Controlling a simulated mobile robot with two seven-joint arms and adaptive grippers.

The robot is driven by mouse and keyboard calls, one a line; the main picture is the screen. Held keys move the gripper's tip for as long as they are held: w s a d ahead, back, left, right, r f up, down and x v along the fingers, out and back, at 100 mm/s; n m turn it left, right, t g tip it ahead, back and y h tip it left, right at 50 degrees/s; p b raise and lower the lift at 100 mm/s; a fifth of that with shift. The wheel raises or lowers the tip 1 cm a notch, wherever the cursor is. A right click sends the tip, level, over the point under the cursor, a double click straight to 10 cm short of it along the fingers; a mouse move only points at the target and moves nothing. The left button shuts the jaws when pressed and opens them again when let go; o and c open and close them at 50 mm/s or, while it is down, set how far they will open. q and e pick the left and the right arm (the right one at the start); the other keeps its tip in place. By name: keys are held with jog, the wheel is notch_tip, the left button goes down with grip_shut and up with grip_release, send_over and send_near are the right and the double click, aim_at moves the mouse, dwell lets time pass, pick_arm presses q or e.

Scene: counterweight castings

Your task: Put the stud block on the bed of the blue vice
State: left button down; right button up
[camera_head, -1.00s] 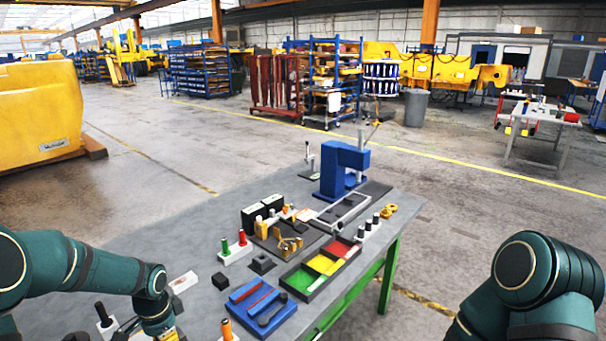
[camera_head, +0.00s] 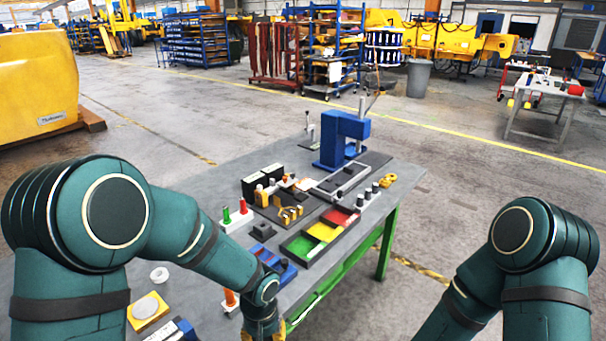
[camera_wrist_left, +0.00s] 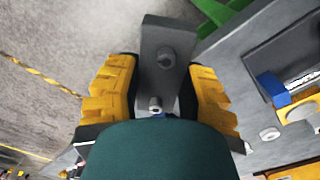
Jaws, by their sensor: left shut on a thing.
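The stud block (camera_wrist_left: 164,40) is a dark grey block with two round studs, seen in the left wrist view. My left gripper (camera_wrist_left: 163,80) has its yellow fingers on both sides of the block and is shut on it. In the head view the left gripper (camera_head: 262,327) is at the bottom edge, by the table's near edge, and the block cannot be made out there. A blue part (camera_wrist_left: 271,86) with a silver bar, possibly the blue vice, is at the right of the wrist view. My right gripper is out of view.
A yellow piece with a white disc (camera_head: 148,307) lies on the table at the lower left. A three-colour tray (camera_head: 321,233), a blue tool tray (camera_head: 285,270) and a blue press (camera_head: 343,138) stand farther along. Open floor lies beyond the table's right edge.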

pick_arm(q)
jog(key=shift+s+d+f+n+b, duration=0.4)
jog(key=shift+s+d+f+b, duration=0.15)
jog(key=shift+d, duration=0.25)
notch_tip(320, 180, down, 7)
jog(key=b, duration=0.7)
